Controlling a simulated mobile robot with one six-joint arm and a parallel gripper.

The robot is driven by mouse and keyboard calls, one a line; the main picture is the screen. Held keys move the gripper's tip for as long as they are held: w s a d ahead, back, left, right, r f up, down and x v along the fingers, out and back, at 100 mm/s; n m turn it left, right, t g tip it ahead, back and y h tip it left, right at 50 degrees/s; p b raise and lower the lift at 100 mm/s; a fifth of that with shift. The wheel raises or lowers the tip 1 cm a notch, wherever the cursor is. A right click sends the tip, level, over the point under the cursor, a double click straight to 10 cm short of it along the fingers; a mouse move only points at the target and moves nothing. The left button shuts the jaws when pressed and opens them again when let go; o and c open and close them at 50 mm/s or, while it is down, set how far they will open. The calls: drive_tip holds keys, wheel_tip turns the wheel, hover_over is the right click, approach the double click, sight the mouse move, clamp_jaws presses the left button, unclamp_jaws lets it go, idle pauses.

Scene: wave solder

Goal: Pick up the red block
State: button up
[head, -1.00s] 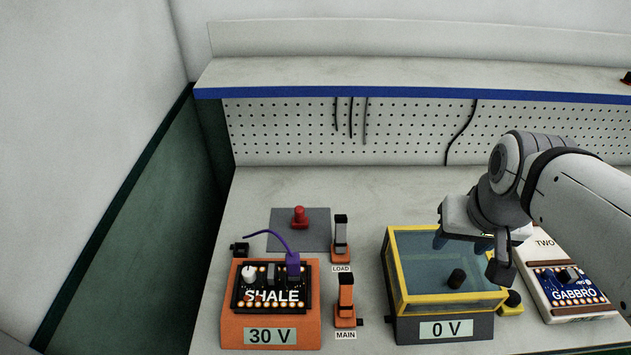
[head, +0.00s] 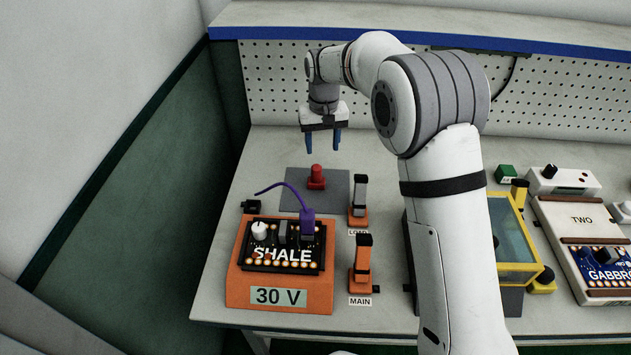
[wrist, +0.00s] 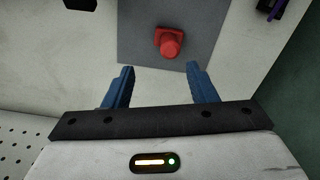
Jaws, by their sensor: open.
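The red block (head: 316,177) stands on a grey mat (head: 297,190) at the back left of the bench. It has a wider base and a narrower knob on top. My gripper (head: 322,143) is open and empty, pointing down above and slightly behind the block. In the wrist view the block (wrist: 169,42) lies beyond the blue fingertips (wrist: 160,68), roughly centred between them and not touching either.
An orange SHALE unit (head: 278,296) with a purple lead (head: 307,222) stands in front of the mat. The LOAD switch (head: 359,200) and MAIN switch (head: 363,265) stand to the right. A pegboard (head: 270,90) rises behind.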

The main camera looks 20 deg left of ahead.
sight(316, 166)
drive_tip(key=shift+a+f, duration=0.6)
drive_tip(key=shift+f, duration=0.05)
drive_tip(key=shift+a+f, duration=0.1)
drive_tip(key=shift+f, duration=0.25)
drive_tip(key=f, duration=0.4)
drive_tip(key=f+p, duration=0.1)
drive_tip(key=f, duration=0.2)
drive_tip(key=shift+s+f, duration=0.1)
drive_tip(key=shift+s, duration=0.2)
clamp_jaws()
